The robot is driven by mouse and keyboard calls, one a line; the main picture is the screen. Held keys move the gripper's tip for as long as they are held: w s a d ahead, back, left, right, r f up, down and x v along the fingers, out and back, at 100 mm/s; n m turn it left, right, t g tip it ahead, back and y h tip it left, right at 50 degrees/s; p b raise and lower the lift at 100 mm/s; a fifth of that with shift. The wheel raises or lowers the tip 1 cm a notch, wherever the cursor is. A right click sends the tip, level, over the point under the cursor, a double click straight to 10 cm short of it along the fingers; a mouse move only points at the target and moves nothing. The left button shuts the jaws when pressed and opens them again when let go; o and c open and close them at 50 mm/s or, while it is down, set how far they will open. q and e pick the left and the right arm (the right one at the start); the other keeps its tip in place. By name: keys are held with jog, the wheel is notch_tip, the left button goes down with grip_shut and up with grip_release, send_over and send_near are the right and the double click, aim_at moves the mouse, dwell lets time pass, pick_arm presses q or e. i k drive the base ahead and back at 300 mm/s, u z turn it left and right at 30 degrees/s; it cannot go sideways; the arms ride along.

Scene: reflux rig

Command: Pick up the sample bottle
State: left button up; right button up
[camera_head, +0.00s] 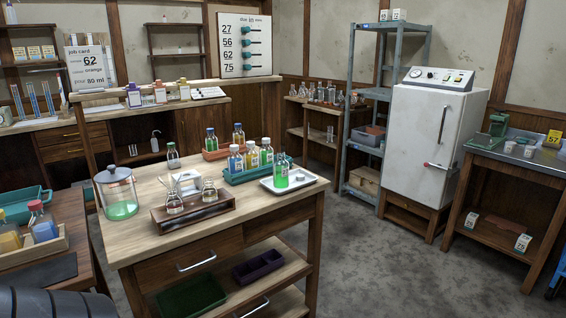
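Several bottles stand on the central wooden table (145,237), and I cannot tell which is the sample bottle. A bottle with green liquid (281,178) stands on a white tray (300,181). A clear capped bottle (173,157) stands near the table's back edge. Neither of my grippers is in view.
A lidded glass jar with green liquid (118,197) and a wooden rack with two flasks (193,214) are on the table. A job card (85,67) reads 62, orange, 80 ml. A white cabinet (425,135) stands right. Grey floor (395,265) is open between table and right bench.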

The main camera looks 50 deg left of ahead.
aim_at(281, 165)
jog(key=u, duration=1.05)
jog(key=i, duration=1.3)
jog(key=u, duration=1.3)
